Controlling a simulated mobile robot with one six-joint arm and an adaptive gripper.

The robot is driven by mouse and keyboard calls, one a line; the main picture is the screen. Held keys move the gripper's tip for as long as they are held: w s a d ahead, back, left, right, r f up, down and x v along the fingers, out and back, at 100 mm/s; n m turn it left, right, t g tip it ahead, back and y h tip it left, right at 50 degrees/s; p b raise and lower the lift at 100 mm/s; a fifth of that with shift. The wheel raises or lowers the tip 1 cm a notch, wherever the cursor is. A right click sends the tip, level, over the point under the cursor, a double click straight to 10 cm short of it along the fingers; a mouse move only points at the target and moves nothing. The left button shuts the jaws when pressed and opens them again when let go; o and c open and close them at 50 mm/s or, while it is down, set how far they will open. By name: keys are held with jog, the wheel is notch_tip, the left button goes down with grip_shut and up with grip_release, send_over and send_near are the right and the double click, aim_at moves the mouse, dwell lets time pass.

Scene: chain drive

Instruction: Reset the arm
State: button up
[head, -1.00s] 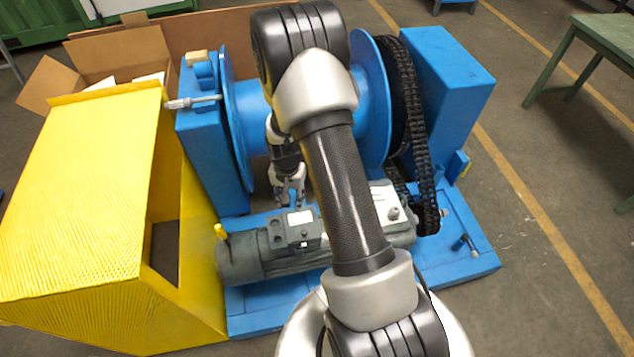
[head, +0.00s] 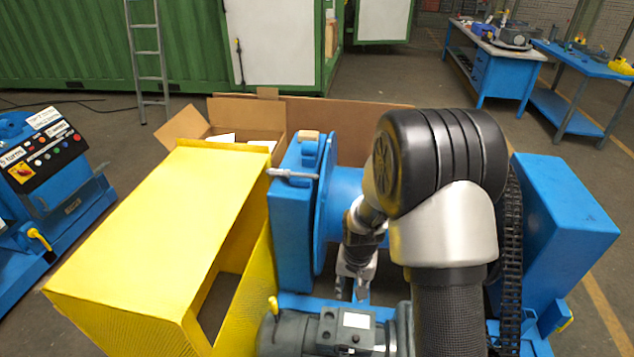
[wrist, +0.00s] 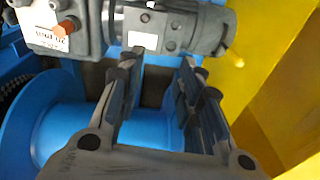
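My arm reaches from the bottom of the head view over the blue chain-drive machine (head: 292,215). My gripper (head: 354,296) hangs pointing down between the blue drum (head: 345,190) and the grey motor (head: 325,332). In the wrist view my gripper (wrist: 165,62) has its two fingers apart with nothing between them. Beyond the fingertips lies the grey motor (wrist: 180,28), and the blue drum (wrist: 70,135) is below and to the left. The black chain (head: 512,255) is on the machine's right side, partly hidden by my arm.
A yellow guard (head: 150,235) stands left of the machine, close to the motor's end. Open cardboard boxes (head: 245,118) lie behind. A control console (head: 45,160) is at far left, and workbenches (head: 500,65) stand at the back right. Floor is clear on the right.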

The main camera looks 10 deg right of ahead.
jog(key=s+a+r+n+t, duration=0.1)
jog(key=s+r, duration=0.3)
jog(key=r, duration=0.6)
jog(key=s+a+r+n+t, duration=0.1)
jog(key=s+r, duration=0.3)
jog(key=r, duration=0.5)
jog(key=s+a+r+n, duration=0.1)
jog(key=s+r, duration=0.3)
jog(key=s, duration=0.4)
jog(key=s+r+n+t, duration=0.1)
jog(key=s+r, duration=0.3)
jog(key=s, duration=0.3)
jog(key=shift+s+a+r+n, duration=0.3)
jog(key=shift+s+a, duration=0.05)
jog(key=shift+s, duration=0.05)
jog(key=shift+o, duration=0.4)
